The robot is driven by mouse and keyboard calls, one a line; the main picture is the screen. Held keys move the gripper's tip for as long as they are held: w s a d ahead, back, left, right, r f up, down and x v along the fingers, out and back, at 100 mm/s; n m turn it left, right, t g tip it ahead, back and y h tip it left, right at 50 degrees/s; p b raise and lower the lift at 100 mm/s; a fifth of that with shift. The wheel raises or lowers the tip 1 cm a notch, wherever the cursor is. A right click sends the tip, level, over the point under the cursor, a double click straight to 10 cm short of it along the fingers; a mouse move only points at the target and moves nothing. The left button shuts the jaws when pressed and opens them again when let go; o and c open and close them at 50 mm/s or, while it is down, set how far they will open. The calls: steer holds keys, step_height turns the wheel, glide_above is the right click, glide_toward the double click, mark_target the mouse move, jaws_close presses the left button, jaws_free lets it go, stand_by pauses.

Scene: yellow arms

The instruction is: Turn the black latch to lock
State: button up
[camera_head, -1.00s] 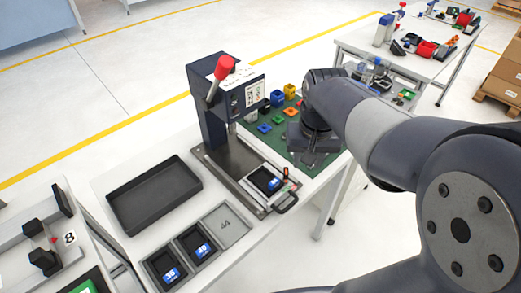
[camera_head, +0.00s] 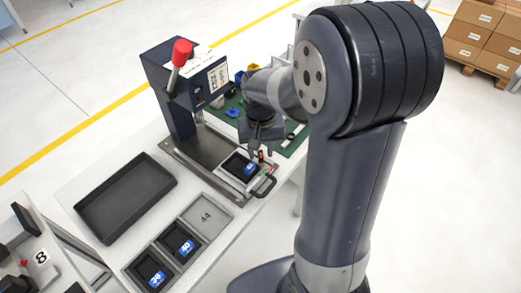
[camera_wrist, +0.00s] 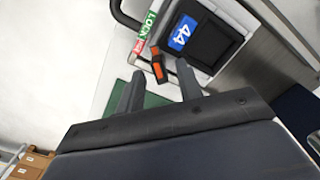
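The latch (camera_wrist: 158,66) shows in the wrist view as a small orange-tipped piece with a dark part, beside a green LOCK label (camera_wrist: 150,22) and a red label (camera_wrist: 139,46). In the head view the latch (camera_head: 261,156) stands at the right edge of the press's sliding fixture (camera_head: 226,180). My gripper (camera_wrist: 160,76) is open, with one finger on each side of the latch's near end in the picture. I cannot tell whether either finger touches it. In the head view my gripper (camera_head: 262,143) is just above and behind the latch, partly hidden by my arm.
A black part marked 44 (camera_wrist: 205,38) sits in the fixture beside the latch. A black loop handle (camera_head: 264,186) sticks out in front. The press (camera_head: 180,85) with its red-knobbed lever stands behind. An empty black tray (camera_head: 125,197) and part bins (camera_head: 205,216) lie to the left.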

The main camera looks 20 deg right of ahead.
steer(key=shift+f, duration=0.35)
steer(key=shift+c, duration=0.4)
jaws_close()
